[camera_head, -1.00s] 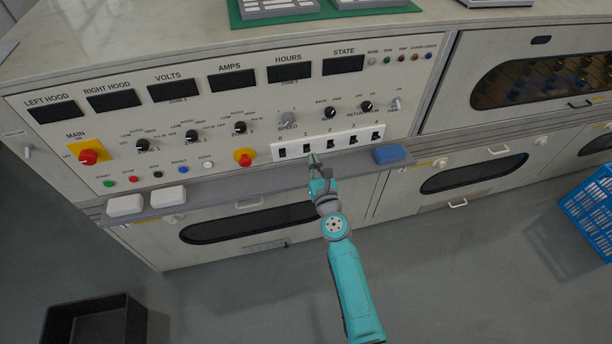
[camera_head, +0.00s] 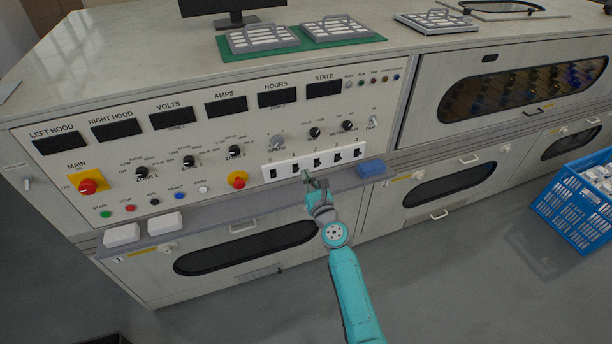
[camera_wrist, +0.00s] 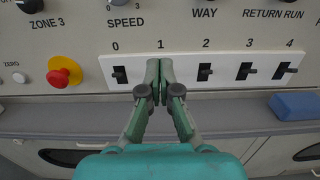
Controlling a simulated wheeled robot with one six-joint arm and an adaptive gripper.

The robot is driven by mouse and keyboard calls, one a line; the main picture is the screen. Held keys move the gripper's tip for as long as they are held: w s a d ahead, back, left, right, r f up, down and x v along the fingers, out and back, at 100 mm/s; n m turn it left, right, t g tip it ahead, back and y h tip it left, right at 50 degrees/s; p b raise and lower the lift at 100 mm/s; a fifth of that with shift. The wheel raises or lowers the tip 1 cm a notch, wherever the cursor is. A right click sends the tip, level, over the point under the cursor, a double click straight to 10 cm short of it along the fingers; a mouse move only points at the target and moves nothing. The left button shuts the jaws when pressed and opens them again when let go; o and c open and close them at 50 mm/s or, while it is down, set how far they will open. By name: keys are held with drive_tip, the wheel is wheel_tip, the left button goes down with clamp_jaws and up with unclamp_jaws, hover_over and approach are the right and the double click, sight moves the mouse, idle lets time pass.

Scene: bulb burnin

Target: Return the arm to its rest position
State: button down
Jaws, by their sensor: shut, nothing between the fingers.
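My gripper (camera_head: 311,181) is at the front of the control panel (camera_head: 107,168), just below the white strip of numbered switches (camera_head: 337,155). In the wrist view my gripper (camera_wrist: 153,88) has its fingers together with nothing between them. The fingertips cover the switch labelled 1 in the wrist view; whether they touch it I cannot tell. My teal arm reaches up to the panel from the lower right of the head view.
A red-and-yellow stop button (camera_head: 237,180) sits left of the strip, and a blue block (camera_head: 371,168) lies on the ledge to the right. White blocks (camera_head: 121,235) lie on the ledge at left. A blue crate (camera_head: 578,215) stands on the floor at right. Grey floor is open in front.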

drive_tip(key=s+d+f+n+g+h, duration=0.1)
drive_tip(key=s+d+f+n, duration=0.35)
drive_tip(key=s, duration=0.65)
drive_tip(key=s+d+f+n+h, duration=0.25)
drive_tip(key=s+f+n, duration=0.2)
drive_tip(key=s, duration=0.65)
drive_tip(key=s+d+f+n+g+h, duration=0.1)
drive_tip(key=s+d+f+n, duration=0.35)
drive_tip(key=s, duration=0.65)
drive_tip(key=s+d+r+n, duration=0.1)
drive_tip(key=s+r+n, duration=0.4)
drive_tip(key=s, duration=0.5)
drive_tip(key=s+r+n, duration=0.6)
drive_tip(key=s+n, duration=0.1)
drive_tip(key=s, duration=0.3)
drive_tip(key=s+d+r+n+g, duration=0.1)
drive_tip(key=s+r+n, duration=0.5)
drive_tip(key=s, duration=0.5)
drive_tip(key=shift+d+n+h, duration=0.35)
drive_tip(key=shift+n+h, duration=0.1)
drive_tip(key=shift+n, duration=0.1)
drive_tip(key=shift+r, duration=0.1)
